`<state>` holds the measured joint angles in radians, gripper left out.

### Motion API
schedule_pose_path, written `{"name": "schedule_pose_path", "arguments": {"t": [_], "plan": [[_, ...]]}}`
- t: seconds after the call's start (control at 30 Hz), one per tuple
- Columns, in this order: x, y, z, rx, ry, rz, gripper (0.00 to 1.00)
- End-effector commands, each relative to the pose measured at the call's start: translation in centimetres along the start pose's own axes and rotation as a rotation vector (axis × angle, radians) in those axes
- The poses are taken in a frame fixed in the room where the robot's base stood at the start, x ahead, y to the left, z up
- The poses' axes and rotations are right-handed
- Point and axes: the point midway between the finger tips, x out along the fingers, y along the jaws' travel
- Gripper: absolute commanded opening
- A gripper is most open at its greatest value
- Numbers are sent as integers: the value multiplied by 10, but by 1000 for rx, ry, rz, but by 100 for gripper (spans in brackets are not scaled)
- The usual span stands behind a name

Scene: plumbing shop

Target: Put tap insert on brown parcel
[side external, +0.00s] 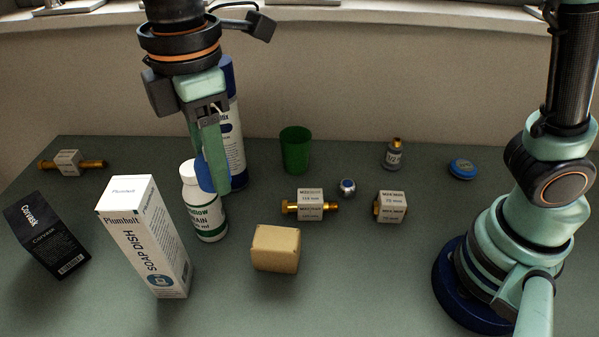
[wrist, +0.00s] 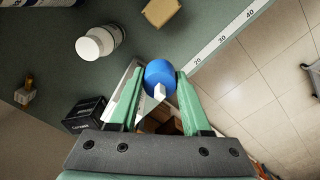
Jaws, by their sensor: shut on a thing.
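My gripper (side external: 214,184) is shut on a blue round piece with a small white stem, which I take to be the tap insert (wrist: 160,73). It sits between the two green fingers in the wrist view. In the side view only a little blue (side external: 205,178) shows at the fingers, which hang above the table and overlap the white bottle. The brown parcel (side external: 275,250) is a tan box on the table, lower and to the right of my gripper. It also shows at the top of the wrist view (wrist: 161,11), apart from the held piece. Its top is bare.
The white bottle (side external: 203,207), soap dish box (side external: 147,240) and black box (side external: 47,238) stand left of the parcel. A blue-labelled can (side external: 233,140) and green cup (side external: 295,150) are behind. Table is clear right of the parcel.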

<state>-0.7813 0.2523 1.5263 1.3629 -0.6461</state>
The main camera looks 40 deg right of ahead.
Motion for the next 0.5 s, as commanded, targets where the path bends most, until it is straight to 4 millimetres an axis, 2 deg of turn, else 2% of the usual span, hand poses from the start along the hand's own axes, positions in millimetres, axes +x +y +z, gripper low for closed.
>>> {"name": "schedule_pose_path", "arguments": {"t": [0.03, 0.2, 0.37, 0.5], "plan": [[-7, 3, 17, 16, 3, 3, 0], [-18, 5, 57, 41, 2, 2, 0], [-20, 4, 74, 53, 0, 0, 0], [-4, 3, 78, 53, -3, -3, 0]]}}
